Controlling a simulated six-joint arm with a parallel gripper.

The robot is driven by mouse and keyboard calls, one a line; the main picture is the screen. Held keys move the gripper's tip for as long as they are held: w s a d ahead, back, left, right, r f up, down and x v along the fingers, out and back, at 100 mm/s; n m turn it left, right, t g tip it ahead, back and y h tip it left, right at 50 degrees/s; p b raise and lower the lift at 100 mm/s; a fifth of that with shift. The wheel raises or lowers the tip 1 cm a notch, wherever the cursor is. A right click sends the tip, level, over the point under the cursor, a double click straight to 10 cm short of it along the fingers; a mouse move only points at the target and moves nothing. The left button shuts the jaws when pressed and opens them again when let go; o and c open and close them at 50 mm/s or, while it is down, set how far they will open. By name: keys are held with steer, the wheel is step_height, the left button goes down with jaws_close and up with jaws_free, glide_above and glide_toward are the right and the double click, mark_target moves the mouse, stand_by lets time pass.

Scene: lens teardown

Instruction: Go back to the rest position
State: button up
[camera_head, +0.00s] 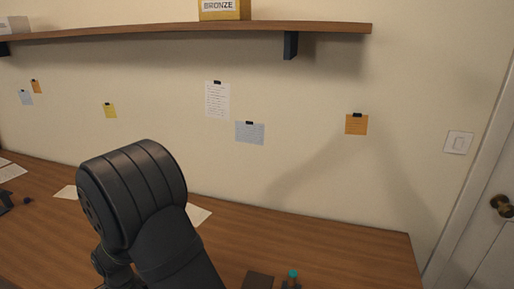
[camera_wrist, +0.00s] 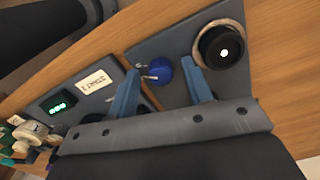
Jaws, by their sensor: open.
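In the wrist view my gripper (camera_wrist: 161,66) shows two blue fingers, spread apart and open. A round blue knob-like piece (camera_wrist: 159,71) with small metal pins beside it shows between the fingertips. I cannot tell how far it lies below them, but nothing looks clamped. A black lens-like cylinder (camera_wrist: 222,47) in a pale ring stands just right of the right finger, on a dark mat (camera_wrist: 176,37). In the head view my dark arm rises over the desk, and the gripper is out of that view.
The wooden desk (camera_head: 330,245) is bare at right. A teal-topped item (camera_head: 293,274) and a dark block (camera_head: 258,281) sit at its front edge. A shelf (camera_head: 130,31) runs above. A panel with green lights (camera_wrist: 60,103) and a white label (camera_wrist: 95,80) lie left.

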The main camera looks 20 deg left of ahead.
steer(key=n, duration=0.4)
steer(key=shift+r, duration=0.1)
steer(key=n, duration=0.3)
steer(key=shift+n, duration=0.4)
steer(key=n, duration=0.4)
steer(key=shift+n, duration=1.8)
steer(key=m, duration=0.9)
steer(key=shift+m, duration=0.4)
